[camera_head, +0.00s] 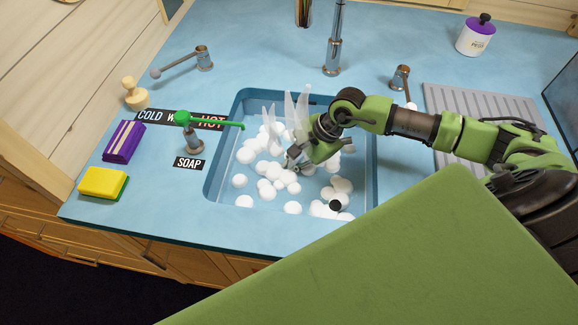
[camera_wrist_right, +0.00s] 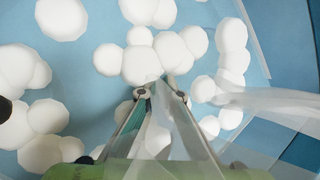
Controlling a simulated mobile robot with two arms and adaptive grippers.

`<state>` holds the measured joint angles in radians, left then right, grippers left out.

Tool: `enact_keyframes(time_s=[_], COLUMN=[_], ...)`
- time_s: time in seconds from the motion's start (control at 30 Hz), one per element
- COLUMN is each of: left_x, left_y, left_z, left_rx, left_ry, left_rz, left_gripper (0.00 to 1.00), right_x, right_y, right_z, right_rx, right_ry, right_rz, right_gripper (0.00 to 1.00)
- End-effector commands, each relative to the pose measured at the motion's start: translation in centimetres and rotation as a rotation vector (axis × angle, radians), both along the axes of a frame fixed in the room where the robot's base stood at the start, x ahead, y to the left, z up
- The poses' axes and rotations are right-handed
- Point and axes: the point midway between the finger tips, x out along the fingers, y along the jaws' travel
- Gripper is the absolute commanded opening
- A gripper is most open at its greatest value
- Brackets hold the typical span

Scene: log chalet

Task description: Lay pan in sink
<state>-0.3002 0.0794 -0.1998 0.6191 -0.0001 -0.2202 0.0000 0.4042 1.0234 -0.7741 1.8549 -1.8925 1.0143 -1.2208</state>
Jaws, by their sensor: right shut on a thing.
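The blue sink (camera_head: 214,170) is sunk in the counter and holds many white foam balls (camera_head: 270,170). My right gripper (camera_head: 293,158) is down inside the sink, among the foam. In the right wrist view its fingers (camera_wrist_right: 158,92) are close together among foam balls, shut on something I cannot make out. Clear, see-through spikes (camera_head: 296,108) rise beside the gripper; I cannot tell what they are. No pan can be made out in either view. A small dark round thing (camera_head: 335,205) shows among the foam near the sink's front. My left gripper is not in view.
A grey ridged drainboard (camera_head: 460,97) and white jar (camera_head: 475,38) are to the right.

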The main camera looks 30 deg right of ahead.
Motion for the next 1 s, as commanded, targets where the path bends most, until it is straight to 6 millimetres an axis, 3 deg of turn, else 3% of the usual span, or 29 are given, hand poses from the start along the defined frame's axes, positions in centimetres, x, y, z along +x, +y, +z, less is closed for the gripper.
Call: enact_keyframes(time_s=[0.1, 0.2, 0.63, 1.0], left_x=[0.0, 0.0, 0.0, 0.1], left_y=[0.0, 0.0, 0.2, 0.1], left_z=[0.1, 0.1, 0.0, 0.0], left_rx=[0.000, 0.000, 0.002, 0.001], left_ry=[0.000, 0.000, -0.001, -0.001], left_rz=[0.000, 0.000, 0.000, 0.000], left_gripper=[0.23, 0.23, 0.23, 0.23], right_x=[0.2, 0.2, -0.2, -1.7], right_y=[0.0, 0.0, -0.4, -3.5], right_z=[0.2, 0.2, 0.5, 7.0], right_rx=[0.002, 0.002, -0.003, -0.005], right_ry=[-0.005, -0.005, 0.002, -0.003], right_rz=[0.000, 0.000, -0.001, 0.000], right_gripper=[0.00, 0.25, 0.25, 0.25])
